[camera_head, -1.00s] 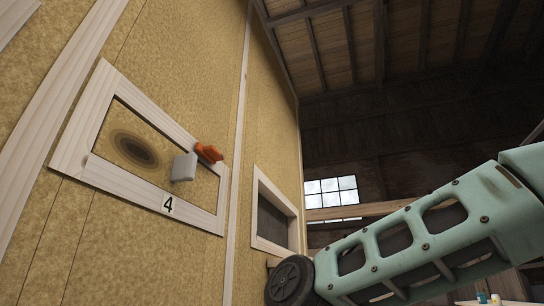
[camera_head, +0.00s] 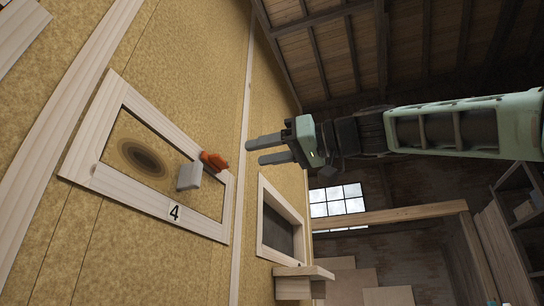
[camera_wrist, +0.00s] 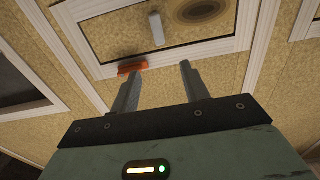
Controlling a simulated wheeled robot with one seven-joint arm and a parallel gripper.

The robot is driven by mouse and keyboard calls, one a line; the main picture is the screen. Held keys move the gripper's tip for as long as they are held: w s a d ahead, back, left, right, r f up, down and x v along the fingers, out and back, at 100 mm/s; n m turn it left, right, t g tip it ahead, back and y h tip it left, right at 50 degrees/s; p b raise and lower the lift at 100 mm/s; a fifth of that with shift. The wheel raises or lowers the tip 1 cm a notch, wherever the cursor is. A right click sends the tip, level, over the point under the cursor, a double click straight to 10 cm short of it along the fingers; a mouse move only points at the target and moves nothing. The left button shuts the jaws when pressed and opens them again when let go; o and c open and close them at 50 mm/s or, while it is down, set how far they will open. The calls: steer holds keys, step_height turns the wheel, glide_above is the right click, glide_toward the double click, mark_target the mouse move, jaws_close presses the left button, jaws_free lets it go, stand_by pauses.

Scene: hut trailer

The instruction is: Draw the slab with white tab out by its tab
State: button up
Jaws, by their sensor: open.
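The slab (camera_head: 118,140) is a tan panel with a dark oval stain, set in a pale wooden frame on the wall, marked 4. Its white tab (camera_head: 189,176) sticks out near the slab's right end. In the wrist view the tab (camera_wrist: 156,28) shows beyond my fingers, near the top. My gripper (camera_head: 262,151) is open and empty, to the right of the framed slab in the head view. In the wrist view my gripper (camera_wrist: 159,85) points towards the frame, with its fingertips apart from the tab.
An orange-red piece (camera_head: 214,160) sits on the frame near the tab; it also shows in the wrist view (camera_wrist: 132,67). A recessed opening (camera_head: 281,225) and a small wooden ledge (camera_head: 303,272) lie to the right.

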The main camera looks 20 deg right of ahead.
mark_target(201, 165)
steer(key=p+x, duration=0.6)
steer(key=x, duration=1)
steer(key=shift+p, duration=0.4)
jaws_close()
